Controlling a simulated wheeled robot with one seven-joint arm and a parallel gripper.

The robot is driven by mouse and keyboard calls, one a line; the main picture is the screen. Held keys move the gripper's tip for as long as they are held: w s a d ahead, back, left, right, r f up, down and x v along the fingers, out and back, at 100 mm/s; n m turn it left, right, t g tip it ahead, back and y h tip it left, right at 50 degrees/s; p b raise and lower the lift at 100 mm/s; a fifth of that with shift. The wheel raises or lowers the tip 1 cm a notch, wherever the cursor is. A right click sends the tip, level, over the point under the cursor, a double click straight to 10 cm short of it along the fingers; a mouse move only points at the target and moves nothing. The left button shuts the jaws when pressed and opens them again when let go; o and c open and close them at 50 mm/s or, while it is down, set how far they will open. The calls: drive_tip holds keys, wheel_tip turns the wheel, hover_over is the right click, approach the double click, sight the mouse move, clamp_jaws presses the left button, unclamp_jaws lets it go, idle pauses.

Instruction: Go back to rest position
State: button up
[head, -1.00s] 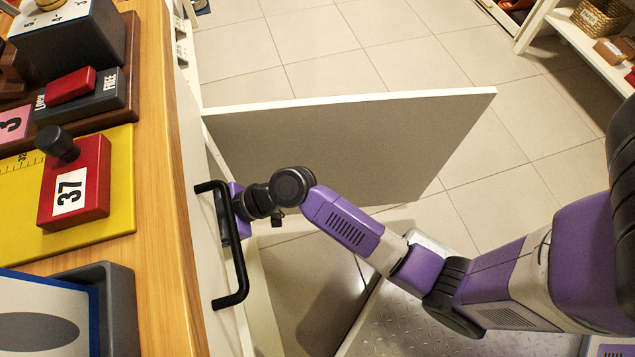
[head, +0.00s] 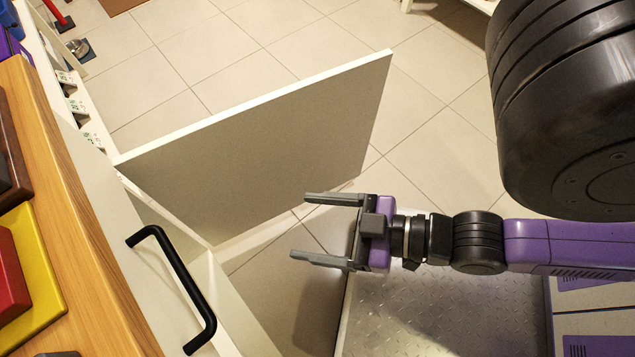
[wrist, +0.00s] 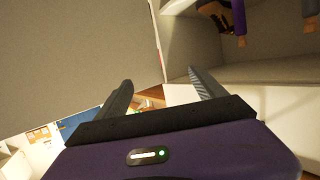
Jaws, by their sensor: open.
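My gripper (head: 312,228) is open and empty in the head view, its two grey fingers pointing left in front of the cabinet. Its fingers also show in the wrist view (wrist: 165,92), spread apart with nothing between them. The arm stretches in from the right of the head view. In the wrist view a large grey panel fills the upper left, and an open compartment with dark and purple items inside is at the upper right.
A white cabinet door (head: 270,140) stands open across the floor, left of and beyond my gripper. A black bar handle (head: 178,285) is on the cabinet front. The wooden counter (head: 70,225) holds coloured blocks at the left.

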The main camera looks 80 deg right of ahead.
drive_tip(key=shift+s+a+r, duration=0.1)
drive_tip(key=shift+s+r, duration=0.1)
drive_tip(key=shift+r, duration=0.3)
drive_tip(key=shift+s+a+r, duration=0.1)
drive_tip(key=shift+s+r, duration=0.1)
drive_tip(key=shift+r, duration=0.3)
drive_tip(key=shift+r, duration=0.1)
wheel_tip(320, 180, up, 28)
drive_tip(key=p, duration=2.8)
drive_tip(key=shift+f, duration=0.2)
